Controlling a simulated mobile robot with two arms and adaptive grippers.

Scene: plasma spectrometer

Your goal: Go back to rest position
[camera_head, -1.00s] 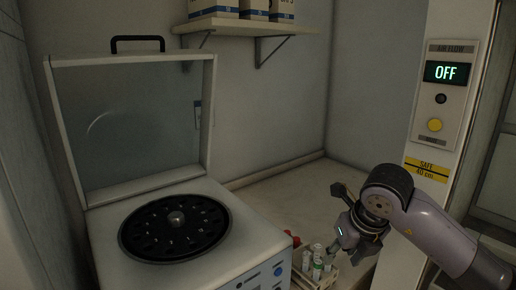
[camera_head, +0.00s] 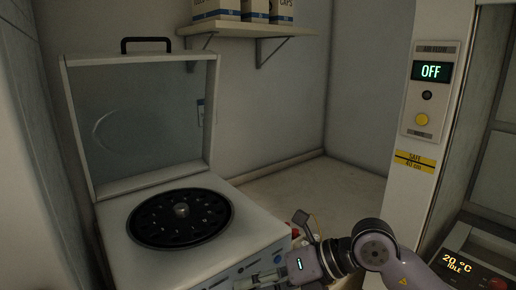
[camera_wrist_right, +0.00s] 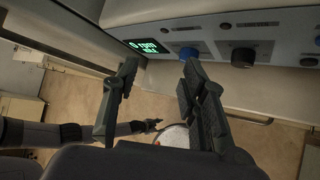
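My right arm (camera_head: 400,266) comes in from the lower right in the head view. Its gripper (camera_head: 250,282) points left, in front of the centrifuge's (camera_head: 112,225) front panel. In the right wrist view, my right gripper (camera_wrist_right: 158,78) has its two dark fingers spread apart with nothing between them. The front panel (camera_wrist_right: 215,35) with its lit display is just beyond the fingertips. A dark arm (camera_wrist_right: 70,132), seemingly my left one, shows at the left of the wrist view; its small gripper (camera_wrist_right: 150,125) is too small to read. My left gripper is not in the head view.
The centrifuge lid (camera_head: 140,115) stands open above the black rotor (camera_head: 180,217). A shelf (camera_head: 250,30) with boxes is on the back wall. A post with an OFF panel (camera_head: 430,90) stands at right. The tube rack is mostly hidden behind my arm.

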